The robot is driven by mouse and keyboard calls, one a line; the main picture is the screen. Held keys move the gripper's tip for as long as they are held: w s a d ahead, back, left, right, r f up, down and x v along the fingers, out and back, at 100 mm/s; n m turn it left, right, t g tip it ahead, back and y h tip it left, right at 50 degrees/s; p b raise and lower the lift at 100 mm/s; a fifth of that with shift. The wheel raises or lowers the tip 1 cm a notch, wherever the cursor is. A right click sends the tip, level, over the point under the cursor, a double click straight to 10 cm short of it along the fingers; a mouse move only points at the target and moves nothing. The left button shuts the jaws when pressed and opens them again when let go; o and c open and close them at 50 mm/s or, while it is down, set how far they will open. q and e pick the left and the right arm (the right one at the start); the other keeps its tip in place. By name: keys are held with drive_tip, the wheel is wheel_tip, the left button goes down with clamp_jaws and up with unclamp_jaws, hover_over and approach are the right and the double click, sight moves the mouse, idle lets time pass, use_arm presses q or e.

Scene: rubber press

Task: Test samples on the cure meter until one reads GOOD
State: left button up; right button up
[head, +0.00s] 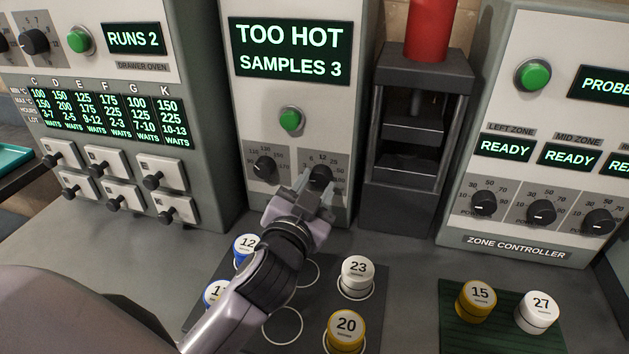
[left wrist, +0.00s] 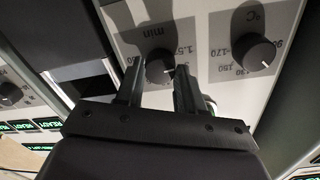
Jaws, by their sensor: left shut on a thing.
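The cure meter (head: 252,120) stands in the middle, its screen (head: 291,50) reading TOO HOT, SAMPLES 3. A green button (head: 291,120) is below the screen, above the °C dial (head: 265,168) and the min dial (head: 322,173). My left gripper (head: 313,182) is shut on the min dial's knob, which shows between its fingers in the left wrist view (left wrist: 160,68). Sample pucks 23 (head: 357,270), 20 (head: 346,326) and 12 (head: 244,245) sit on a dark mat (head: 372,302). Another puck (head: 214,290) there is partly hidden by my left arm. My right gripper is not in view.
The drawer oven (head: 205,100) at left reads RUNS 2. A press with a red cylinder (head: 431,28) stands right of the meter. The zone controller (head: 515,250) shows READY. Pucks 15 (head: 476,298) and 27 (head: 538,308) sit on a green mat (head: 500,342). Some mat circles are empty.

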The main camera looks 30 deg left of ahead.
use_arm(q)
drive_tip(key=m+p, duration=0.1)
drive_tip(key=m, duration=0.1)
drive_tip(key=shift+r+m+p, duration=0.15)
drive_tip(key=shift+m+p, duration=0.25)
drive_tip(key=shift+m, duration=0.9)
drive_tip(key=m, duration=0.3)
drive_tip(key=shift+y+p, duration=0.3)
drive_tip(key=shift+p, duration=0.05)
drive_tip(key=shift+m, duration=1.9)
drive_tip(key=shift+g, duration=0.3)
drive_tip(key=o, duration=1)
drive_tip(key=shift+o, duration=0.2)
